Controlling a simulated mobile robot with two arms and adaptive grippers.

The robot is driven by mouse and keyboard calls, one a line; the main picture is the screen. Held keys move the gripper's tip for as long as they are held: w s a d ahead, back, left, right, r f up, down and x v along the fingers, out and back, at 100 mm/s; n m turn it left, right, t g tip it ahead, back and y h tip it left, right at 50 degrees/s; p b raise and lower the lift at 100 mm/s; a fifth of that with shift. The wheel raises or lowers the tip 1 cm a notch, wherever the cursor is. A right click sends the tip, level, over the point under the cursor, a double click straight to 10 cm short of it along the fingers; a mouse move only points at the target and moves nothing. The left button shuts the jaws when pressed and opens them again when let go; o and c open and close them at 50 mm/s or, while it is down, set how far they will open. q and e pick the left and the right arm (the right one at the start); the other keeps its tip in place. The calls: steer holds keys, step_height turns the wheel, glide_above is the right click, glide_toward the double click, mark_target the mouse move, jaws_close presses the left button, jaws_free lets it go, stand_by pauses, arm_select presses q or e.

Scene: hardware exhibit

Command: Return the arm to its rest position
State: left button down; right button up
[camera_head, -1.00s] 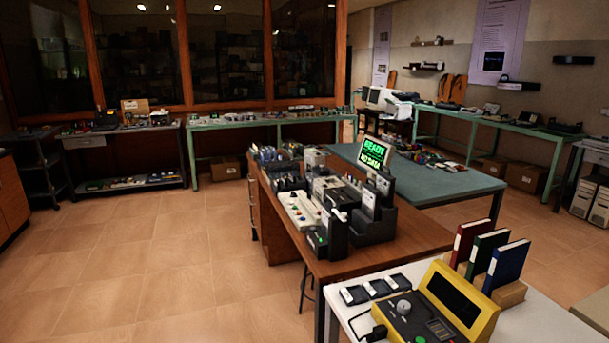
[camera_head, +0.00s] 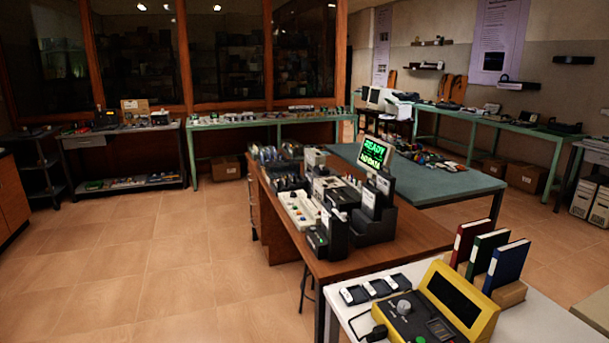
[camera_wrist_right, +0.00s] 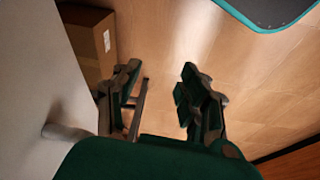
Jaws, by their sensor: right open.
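My right gripper (camera_wrist_right: 160,95) shows in the right wrist view. Its two dark green fingers are apart, with only tiled floor and a dark bar behind the gap. It holds nothing. Neither gripper nor arm shows in the head view, so my left gripper is not seen.
A white table (camera_head: 540,325) with a yellow device (camera_head: 450,303) and red, green and blue binders (camera_head: 490,258) is at lower right. A wooden desk (camera_head: 400,245) with equipment stands behind it. In the wrist view, a cardboard box (camera_wrist_right: 90,45) is at upper left. The floor (camera_head: 150,250) at left is clear.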

steer(key=s+d+f+g, duration=0.1)
steer(key=s+f, duration=0.3)
steer(key=f, duration=0.5)
steer(key=s+f, duration=0.4)
steer(key=f, duration=0.6)
steer(key=s+d+f, duration=0.2)
steer(key=s+f, duration=0.5)
steer(key=s, duration=0.4)
steer(key=shift+s+d+f+g, duration=0.15)
steer(key=shift+f+g, duration=0.1)
steer(key=shift+g, duration=0.15)
steer(key=shift+s, duration=0.15)
steer(key=shift+c, duration=0.3)
steer(key=shift+s+d, duration=0.1)
